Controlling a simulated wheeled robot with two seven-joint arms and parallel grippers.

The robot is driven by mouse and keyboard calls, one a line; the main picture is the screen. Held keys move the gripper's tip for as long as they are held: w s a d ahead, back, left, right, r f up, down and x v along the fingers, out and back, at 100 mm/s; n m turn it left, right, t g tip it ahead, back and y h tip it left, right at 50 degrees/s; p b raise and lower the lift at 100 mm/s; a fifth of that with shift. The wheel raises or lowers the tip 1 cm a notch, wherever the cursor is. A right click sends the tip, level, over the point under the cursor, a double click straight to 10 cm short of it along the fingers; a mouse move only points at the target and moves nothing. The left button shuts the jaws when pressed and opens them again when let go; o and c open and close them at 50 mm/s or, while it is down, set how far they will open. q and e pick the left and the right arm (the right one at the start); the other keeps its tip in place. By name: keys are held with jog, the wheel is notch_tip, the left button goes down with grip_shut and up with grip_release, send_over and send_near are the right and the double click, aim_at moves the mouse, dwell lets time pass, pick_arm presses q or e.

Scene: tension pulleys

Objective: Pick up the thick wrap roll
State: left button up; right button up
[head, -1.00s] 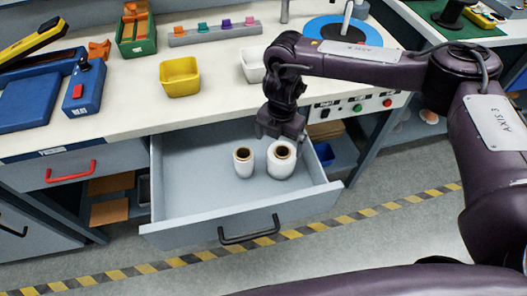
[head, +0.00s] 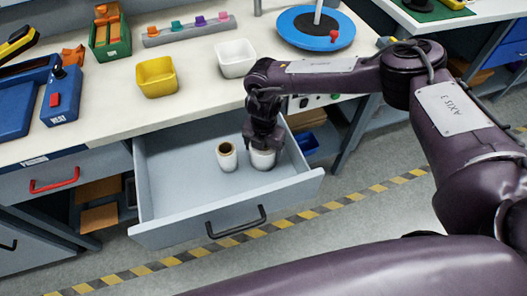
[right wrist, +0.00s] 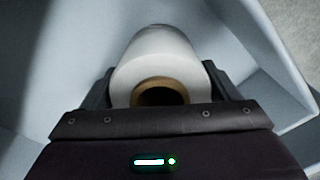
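The thick wrap roll (head: 263,160) stands upright in the open drawer (head: 180,207), a white roll with a brown core. My right gripper (head: 262,143) is over its top, pointing down and hiding most of the upper end. In the right wrist view, the roll (right wrist: 160,55) lies between the two fingers, one close along each side. I see no clear gap, but cannot tell whether the fingers press on it. The thinner wrap roll (head: 227,158) stands just left of it, apart from the gripper. My left gripper is not in view.
The drawer walls surround the rolls, with free floor to the left. The bench top above carries a yellow bin (head: 156,77), a white bin (head: 236,58) and a blue round turntable (head: 300,30). A blue bin (head: 306,143) sits right of the drawer.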

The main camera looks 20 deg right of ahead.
jog(key=c, duration=0.8)
jog(key=shift+r, duration=0.15)
jog(key=shift+c, duration=0.3)
